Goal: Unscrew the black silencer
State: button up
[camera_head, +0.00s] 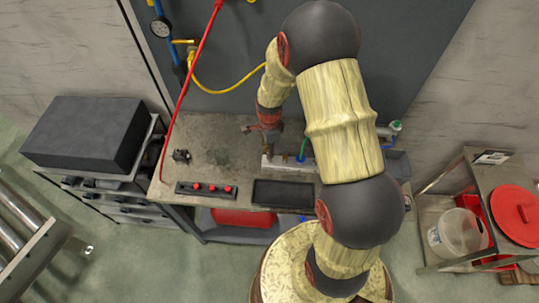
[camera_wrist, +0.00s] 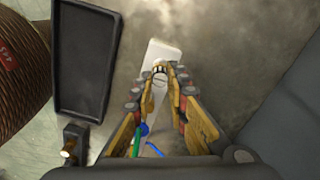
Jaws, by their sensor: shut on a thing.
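My gripper (camera_head: 270,136) hangs over the workbench beside a long white block (camera_head: 288,163). In the wrist view its fingers (camera_wrist: 162,76) are closed in around a small fitting (camera_wrist: 160,69) with a dark and brass-coloured band. This fitting sits by the white block (camera_wrist: 164,50). The fingers hide most of it, and I cannot tell for sure whether it is the black silencer. A white bar runs between the fingers, with green (camera_wrist: 137,142) and blue (camera_wrist: 145,129) tubes near its lower part.
A black tray (camera_head: 283,193) lies on the bench front. A black block with a brass fitting (camera_wrist: 74,138) stands near it. A panel with red buttons (camera_head: 206,189) and a small black part (camera_head: 181,155) lie left. A grey wall panel (camera_head: 228,103) rises behind. Bare benchtop lies left of the gripper.

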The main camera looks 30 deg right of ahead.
grip_shut()
jog(key=n, duration=0.6)
jog(key=shift+w+n, duration=0.1)
jog(key=shift+n, duration=0.2)
jog(key=n, duration=0.6)
jog(key=shift+r, duration=0.1)
jog(key=n, duration=0.6)
jog(key=shift+n, duration=0.3)
jog(key=n, duration=0.6)
jog(key=shift+w, duration=0.1)
jog(key=o, duration=0.5)
grip_release()
jog(key=shift+o, duration=0.5)
